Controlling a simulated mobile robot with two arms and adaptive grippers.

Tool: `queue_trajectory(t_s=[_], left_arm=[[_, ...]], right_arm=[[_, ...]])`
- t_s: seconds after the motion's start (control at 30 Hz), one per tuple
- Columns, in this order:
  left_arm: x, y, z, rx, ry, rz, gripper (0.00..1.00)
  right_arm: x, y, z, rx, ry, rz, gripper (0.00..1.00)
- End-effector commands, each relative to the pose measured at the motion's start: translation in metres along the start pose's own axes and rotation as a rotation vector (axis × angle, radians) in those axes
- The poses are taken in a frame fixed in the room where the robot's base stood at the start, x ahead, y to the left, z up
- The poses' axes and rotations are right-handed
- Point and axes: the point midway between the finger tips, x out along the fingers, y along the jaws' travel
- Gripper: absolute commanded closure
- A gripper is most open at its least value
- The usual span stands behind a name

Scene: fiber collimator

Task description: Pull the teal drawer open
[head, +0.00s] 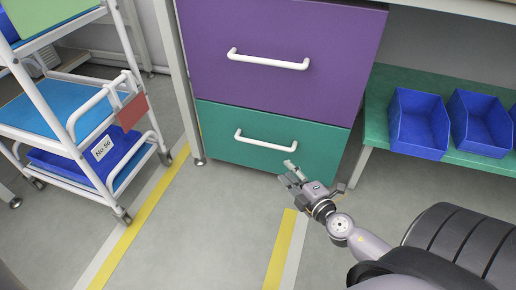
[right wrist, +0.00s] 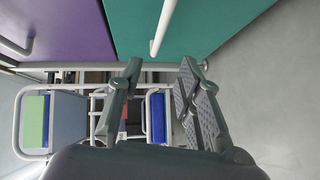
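The teal drawer (head: 222,124) is the lower one in the cabinet, below a purple drawer, and looks shut. Its white bar handle (head: 264,141) runs across its front. My right gripper (head: 288,172) is in front of the teal drawer's lower right part, below the handle's right end and apart from it. In the right wrist view the gripper (right wrist: 158,82) has its two fingers spread with nothing between them. The teal drawer's handle (right wrist: 163,28) shows there just beyond the fingertips, near the top middle. My left gripper is not in view.
The purple drawer (head: 290,30) has its own white handle (head: 268,60). A white trolley (head: 60,140) with bins stands at the left. A green shelf (head: 385,90) with blue bins (head: 418,122) is at the right. The floor before the cabinet is clear, with yellow stripes.

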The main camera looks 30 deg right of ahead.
Motion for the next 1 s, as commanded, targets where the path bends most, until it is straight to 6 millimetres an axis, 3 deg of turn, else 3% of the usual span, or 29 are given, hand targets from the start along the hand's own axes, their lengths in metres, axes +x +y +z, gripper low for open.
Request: queue_trajectory(t_s=[0.6, 0.8, 1.0], left_arm=[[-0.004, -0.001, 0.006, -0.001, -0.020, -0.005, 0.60], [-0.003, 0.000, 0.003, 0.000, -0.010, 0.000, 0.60], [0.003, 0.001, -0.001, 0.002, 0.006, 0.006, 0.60]], right_arm=[[0.125, 0.001, 0.001, 0.000, -0.002, 0.002, 0.67], [0.153, 0.000, 0.001, 0.000, -0.002, 0.000, 0.67], [0.164, 0.000, 0.001, 0.001, -0.001, -0.001, 0.67]])
